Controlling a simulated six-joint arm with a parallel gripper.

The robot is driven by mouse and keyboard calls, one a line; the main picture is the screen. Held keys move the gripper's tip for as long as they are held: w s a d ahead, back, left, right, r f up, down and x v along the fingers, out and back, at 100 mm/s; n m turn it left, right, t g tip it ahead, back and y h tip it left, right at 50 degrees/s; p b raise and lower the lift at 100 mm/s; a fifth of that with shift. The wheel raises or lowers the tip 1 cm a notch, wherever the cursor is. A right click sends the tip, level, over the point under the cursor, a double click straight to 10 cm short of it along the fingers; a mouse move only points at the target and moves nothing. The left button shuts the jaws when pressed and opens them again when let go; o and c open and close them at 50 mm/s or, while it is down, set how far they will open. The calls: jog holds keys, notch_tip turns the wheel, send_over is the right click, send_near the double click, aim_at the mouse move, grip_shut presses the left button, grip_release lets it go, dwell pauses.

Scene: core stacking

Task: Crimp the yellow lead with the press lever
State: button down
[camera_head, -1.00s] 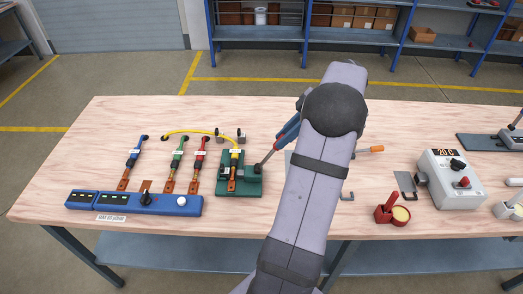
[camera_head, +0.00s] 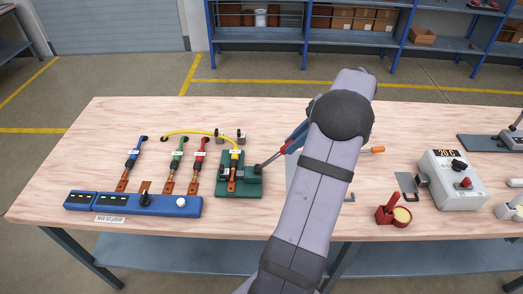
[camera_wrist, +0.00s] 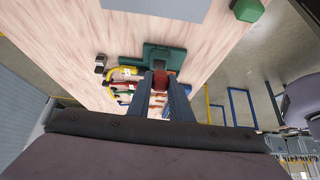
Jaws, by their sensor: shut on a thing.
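The yellow lead (camera_head: 190,132) arches over to the green press (camera_head: 245,187), where its labelled end stands above a copper terminal (camera_head: 232,185). The press lever (camera_head: 270,161) leans out low to the right from the press. My gripper (camera_head: 293,141) is partly hidden behind my arm in the head view. In the wrist view my gripper (camera_wrist: 167,97) is shut on the lever's red grip (camera_wrist: 160,80), with the green press (camera_wrist: 165,55) beyond. The yellow lead (camera_wrist: 124,71) shows left of the fingers. The crimp point itself is too small to judge.
Left of the press stand blue (camera_head: 132,158), green (camera_head: 177,156) and red (camera_head: 199,158) leads on copper tabs, behind a blue test station (camera_head: 165,206). The table's front middle is clear.

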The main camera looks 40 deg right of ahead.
jog(key=shift+s+d+f+b, duration=0.3)
jog(key=shift+s+d+f, duration=0.1)
jog(key=shift+f, duration=0.2)
jog(key=shift+s+d+f+b, duration=0.25)
jog(key=shift+s+d+f, duration=0.15)
jog(key=shift+f, duration=0.15)
jog(key=shift+s+d+f+b, duration=0.3)
jog(key=shift+s+d+f, duration=0.1)
jog(key=shift+f, duration=0.3)
jog(key=c, duration=1.5)
grip_release()
jog(key=shift+s, duration=0.1)
jog(key=shift+c, duration=0.2)
jog(key=b+v, duration=0.1)
jog(key=v, duration=0.6)
